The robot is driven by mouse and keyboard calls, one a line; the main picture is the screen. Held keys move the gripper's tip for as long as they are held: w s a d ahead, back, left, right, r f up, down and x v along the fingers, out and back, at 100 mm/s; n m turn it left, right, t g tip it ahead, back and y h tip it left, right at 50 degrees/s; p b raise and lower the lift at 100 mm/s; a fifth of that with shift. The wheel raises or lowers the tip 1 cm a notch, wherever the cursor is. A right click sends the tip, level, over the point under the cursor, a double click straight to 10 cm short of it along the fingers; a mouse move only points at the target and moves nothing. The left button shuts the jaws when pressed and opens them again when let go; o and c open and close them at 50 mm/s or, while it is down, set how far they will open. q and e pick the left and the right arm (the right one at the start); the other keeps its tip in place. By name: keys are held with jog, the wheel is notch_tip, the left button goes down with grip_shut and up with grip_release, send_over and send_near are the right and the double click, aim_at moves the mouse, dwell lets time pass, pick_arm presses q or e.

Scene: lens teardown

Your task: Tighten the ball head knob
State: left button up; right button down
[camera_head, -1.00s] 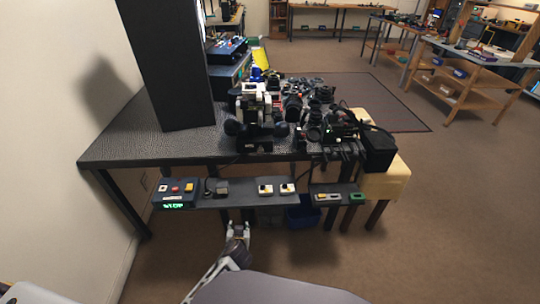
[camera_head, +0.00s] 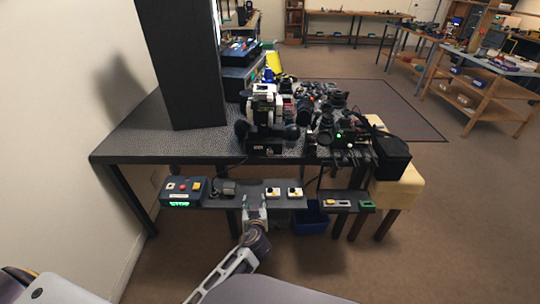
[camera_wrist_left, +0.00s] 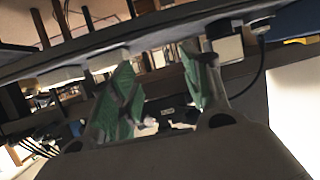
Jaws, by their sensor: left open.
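A white and black device (camera_head: 264,104) stands upright near the front of the dark table, with round black parts low on both sides. I cannot tell for certain which part is the ball head knob. My left gripper (camera_head: 254,208) is in front of the lower shelf, below the device and apart from it. In the left wrist view its green-padded fingers (camera_wrist_left: 167,88) are spread, with nothing held between them. My right gripper is not in view.
The dark table (camera_head: 125,140) carries a tall black panel (camera_head: 183,65) and crowded camera parts. Its lower shelf (camera_head: 230,202) holds a control box (camera_head: 183,192) and small switches. A blue bin (camera_head: 309,220) is below. A yellow stand (camera_head: 399,190) bears a black bag (camera_head: 391,156).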

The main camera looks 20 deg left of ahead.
aim_at(270, 155)
pick_arm(q)
jog(key=w+d+r+t, duration=0.2)
jog(key=r, duration=0.3)
jog(key=w+d+r+n+t+b, duration=0.1)
jog(key=w+d+r+t, duration=0.1)
jog(key=r, duration=0.3)
jog(key=shift+w+d+r+n+t, duration=0.25)
jog(key=shift+d+r+n+t, duration=0.05)
jog(key=shift+d+r+t, duration=0.1)
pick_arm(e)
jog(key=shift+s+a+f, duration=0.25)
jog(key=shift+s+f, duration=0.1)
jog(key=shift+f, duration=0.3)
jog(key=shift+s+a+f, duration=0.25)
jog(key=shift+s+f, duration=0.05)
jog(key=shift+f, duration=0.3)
pick_arm(q)
jog(key=shift+w, duration=0.15)
